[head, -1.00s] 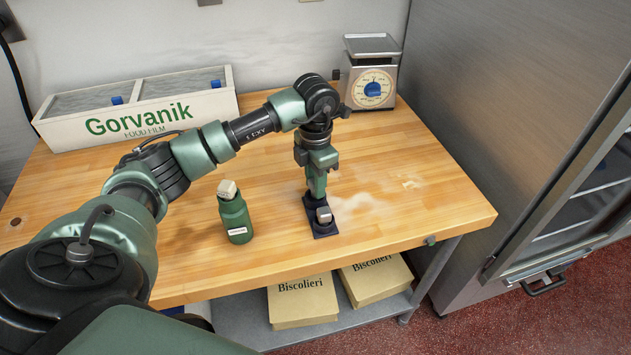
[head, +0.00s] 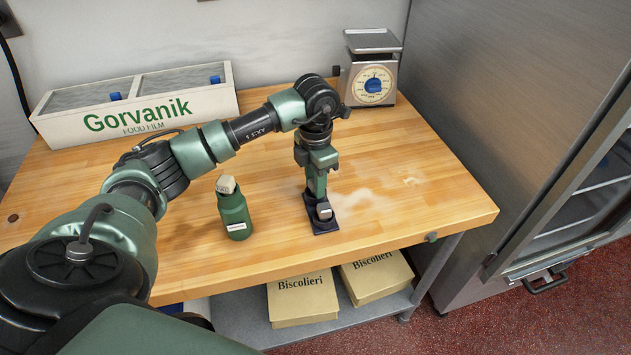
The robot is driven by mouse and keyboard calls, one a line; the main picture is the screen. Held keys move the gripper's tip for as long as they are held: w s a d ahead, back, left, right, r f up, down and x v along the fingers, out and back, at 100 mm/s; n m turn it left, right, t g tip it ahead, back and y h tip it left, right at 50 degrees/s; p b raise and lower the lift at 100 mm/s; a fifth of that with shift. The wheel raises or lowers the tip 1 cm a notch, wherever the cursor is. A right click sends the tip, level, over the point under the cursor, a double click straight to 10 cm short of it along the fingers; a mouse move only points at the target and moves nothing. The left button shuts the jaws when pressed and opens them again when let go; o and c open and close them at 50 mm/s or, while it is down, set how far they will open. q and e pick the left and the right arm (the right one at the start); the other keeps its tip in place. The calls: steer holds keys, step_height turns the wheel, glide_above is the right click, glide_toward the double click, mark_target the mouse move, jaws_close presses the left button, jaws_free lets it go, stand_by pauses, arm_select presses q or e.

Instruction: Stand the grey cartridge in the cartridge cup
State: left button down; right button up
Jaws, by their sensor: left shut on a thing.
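My left gripper (head: 319,198) points down over the dark cartridge cup (head: 326,229), near the table's front edge. It is shut on the small grey cartridge (head: 324,211), of which a pale grey end shows at the fingertips. The cartridge is at the cup, and the fingers and dark parts overlap there. I cannot tell whether the cartridge is inside the cup or just above it. My right gripper is out of view.
A green bottle (head: 235,212) with a pale stopper stands left of the cup. A white film box (head: 140,113) and a kitchen scale (head: 372,75) stand at the back. The wooden table (head: 435,205) is clear right of the cup, apart from flour. A steel fridge (head: 500,110) stands at the right.

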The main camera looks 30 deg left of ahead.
arm_select(q)
steer(key=shift+r+p, duration=0.7)
steer(key=shift+r, duration=0.55)
steer(key=shift+f+b, duration=1.25)
steer(key=shift+f, duration=0.15)
steer(key=c, duration=1.1)
jaws_free()
steer(key=shift+s, duration=0.15)
steer(key=shift+o, duration=0.2)
steer(key=shift+f, duration=0.1)
steer(key=shift+s, duration=0.1)
